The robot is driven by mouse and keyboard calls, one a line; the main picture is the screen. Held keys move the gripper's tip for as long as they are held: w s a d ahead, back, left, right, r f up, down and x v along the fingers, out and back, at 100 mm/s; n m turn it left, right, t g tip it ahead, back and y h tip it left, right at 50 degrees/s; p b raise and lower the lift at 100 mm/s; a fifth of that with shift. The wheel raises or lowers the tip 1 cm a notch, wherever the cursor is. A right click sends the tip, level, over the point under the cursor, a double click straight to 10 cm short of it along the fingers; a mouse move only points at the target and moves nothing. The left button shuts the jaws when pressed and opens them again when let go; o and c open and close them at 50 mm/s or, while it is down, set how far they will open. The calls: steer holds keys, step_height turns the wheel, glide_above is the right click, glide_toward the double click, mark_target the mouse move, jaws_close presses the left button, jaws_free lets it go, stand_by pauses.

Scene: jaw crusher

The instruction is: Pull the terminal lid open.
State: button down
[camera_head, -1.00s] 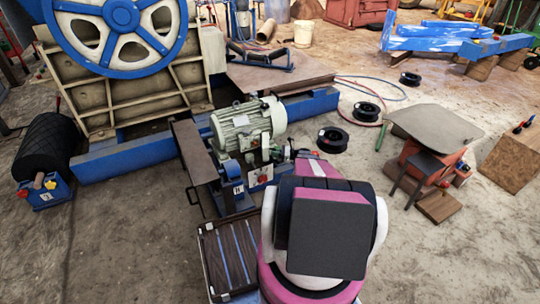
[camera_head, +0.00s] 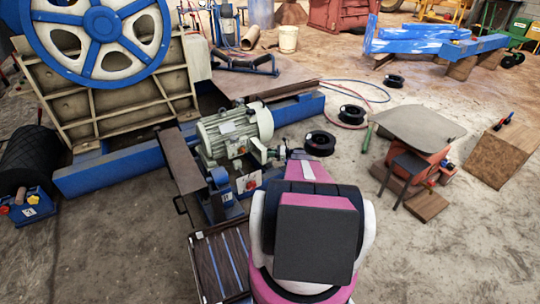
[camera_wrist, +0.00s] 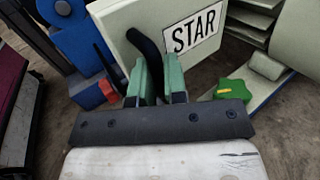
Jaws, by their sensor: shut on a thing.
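The terminal lid (camera_wrist: 190,35) is a pale grey-green plate with a white STAR label, close ahead in the wrist view. A black curved handle (camera_wrist: 146,48) stands at its left part. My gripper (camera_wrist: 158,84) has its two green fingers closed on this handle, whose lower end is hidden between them. In the head view, the pale green motor (camera_head: 235,127) stands left of my arm. My arm hides much of the gripper there, and the lid is too small to judge how far open it is.
A green knob (camera_wrist: 236,90) sits right of the fingers, and a red part (camera_wrist: 108,90) sits left. The crusher's blue flywheel (camera_head: 100,25) is at the back left. Black cable reels (camera_head: 320,142) lie behind my arm. A stool-like table (camera_head: 420,125) stands at right; floor at bottom right is clear.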

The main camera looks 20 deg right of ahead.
steer(key=shift+w, duration=0.1)
steer(key=c, duration=1.2)
jaws_free()
steer(key=shift+a, duration=0.1)
steer(key=v, duration=1)
steer(key=shift+d, duration=0.4)
steer(key=shift+d, duration=0.1)
